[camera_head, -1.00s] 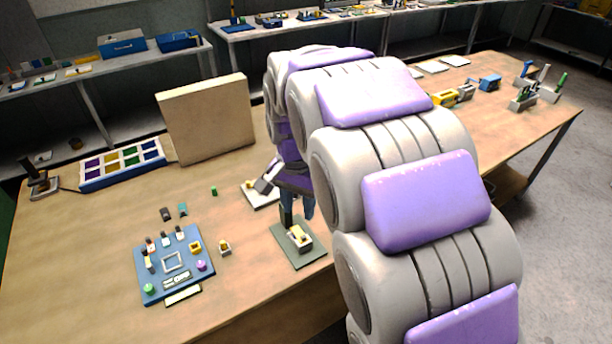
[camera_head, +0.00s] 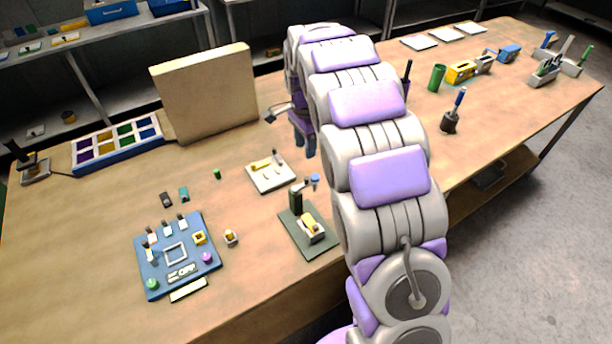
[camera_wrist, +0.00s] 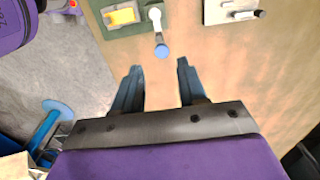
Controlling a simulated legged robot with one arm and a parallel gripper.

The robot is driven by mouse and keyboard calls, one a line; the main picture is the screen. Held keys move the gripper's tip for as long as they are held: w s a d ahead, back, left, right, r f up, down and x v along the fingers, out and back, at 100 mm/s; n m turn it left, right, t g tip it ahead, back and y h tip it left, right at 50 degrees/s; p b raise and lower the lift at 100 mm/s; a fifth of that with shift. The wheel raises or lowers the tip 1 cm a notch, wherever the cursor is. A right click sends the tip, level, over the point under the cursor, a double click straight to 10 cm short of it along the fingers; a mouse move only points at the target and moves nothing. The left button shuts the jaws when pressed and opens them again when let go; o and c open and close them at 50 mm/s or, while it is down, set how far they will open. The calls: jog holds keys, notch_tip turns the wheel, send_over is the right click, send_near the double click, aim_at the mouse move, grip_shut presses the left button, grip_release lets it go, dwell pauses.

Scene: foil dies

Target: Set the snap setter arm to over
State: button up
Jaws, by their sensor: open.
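A device on a dark green plate (camera_head: 293,235) has a yellow block (camera_head: 311,227), a dark upright post (camera_head: 296,198) and an arm with a blue knob (camera_head: 314,180); it may be the snap setter. In the wrist view its blue knob (camera_wrist: 162,51) lies just ahead of my fingertips, apart from them, on a pale arm (camera_wrist: 155,18) that points toward me. My gripper (camera_wrist: 160,68) is open and empty. In the head view my gripper (camera_head: 304,150) hangs beyond the green plate, partly hidden by my arm.
A white plate (camera_head: 285,180) with a yellow piece and a dark-tipped lever lies close behind the green plate. A blue board (camera_head: 150,260) with small parts stands left. A tan upright panel (camera_head: 205,95) and a coloured compartment tray (camera_head: 120,155) stand farther back. The table's front edge is near.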

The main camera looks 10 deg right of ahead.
aim_at(306, 178)
jog(key=f+b, duration=0.1)
jog(key=f, duration=1.1)
jog(key=shift+d+f+b, duration=0.15)
jog(key=shift+d+b, duration=0.05)
jog(key=shift+b, duration=0.15)
jog(key=shift+a+f, duration=0.1)
jog(key=shift+f, duration=0.35)
jog(key=shift+c, duration=0.4)
grip_shut()
